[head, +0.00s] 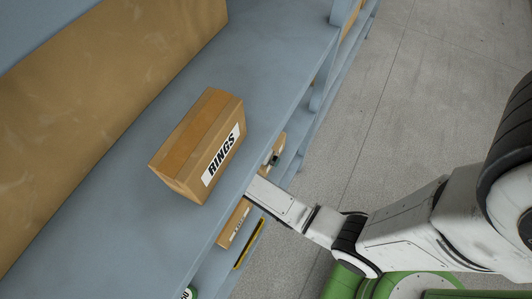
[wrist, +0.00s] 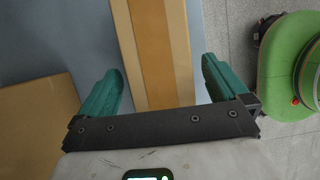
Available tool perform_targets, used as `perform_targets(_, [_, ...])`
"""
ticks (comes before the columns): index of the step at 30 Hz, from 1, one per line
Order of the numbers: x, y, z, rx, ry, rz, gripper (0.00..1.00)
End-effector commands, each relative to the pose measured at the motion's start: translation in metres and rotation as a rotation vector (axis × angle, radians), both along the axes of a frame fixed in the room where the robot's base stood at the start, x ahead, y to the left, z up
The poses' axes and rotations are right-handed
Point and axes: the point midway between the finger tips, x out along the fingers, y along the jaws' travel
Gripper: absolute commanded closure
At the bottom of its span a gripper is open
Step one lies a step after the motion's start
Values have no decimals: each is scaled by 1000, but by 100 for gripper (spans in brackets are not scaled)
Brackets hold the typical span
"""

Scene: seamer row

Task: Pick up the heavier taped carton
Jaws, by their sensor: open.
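A taped carton marked RINGS (head: 188,140) sits on the upper blue-grey shelf in the head view. Below the shelf's front edge, parts of a carton (head: 235,222) and of another carton (head: 279,143) show lower down. My arm passes under that edge, so my gripper is hidden in the head view. In the wrist view my gripper (wrist: 162,88) is open, with green fingers apart.
A large brown box (head: 100,110) fills the back of the upper shelf (head: 265,70). Another brown carton surface (wrist: 35,125) is left of my gripper in the wrist view. Shelf uprights (head: 325,70) stand beyond my arm. Grey floor (head: 430,70) is clear at right.

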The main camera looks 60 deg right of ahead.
Motion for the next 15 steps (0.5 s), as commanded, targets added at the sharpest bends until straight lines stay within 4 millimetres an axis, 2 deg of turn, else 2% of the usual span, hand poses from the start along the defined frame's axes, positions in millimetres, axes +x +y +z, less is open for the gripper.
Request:
perform_targets(5, [-1, -29, -2, 0, 1, -4, 0])
perform_targets(9, [0, -35, -22, 0, 1, -2, 0])
perform_targets(15, [0, -37, -28, 0, 0, -1, 0])
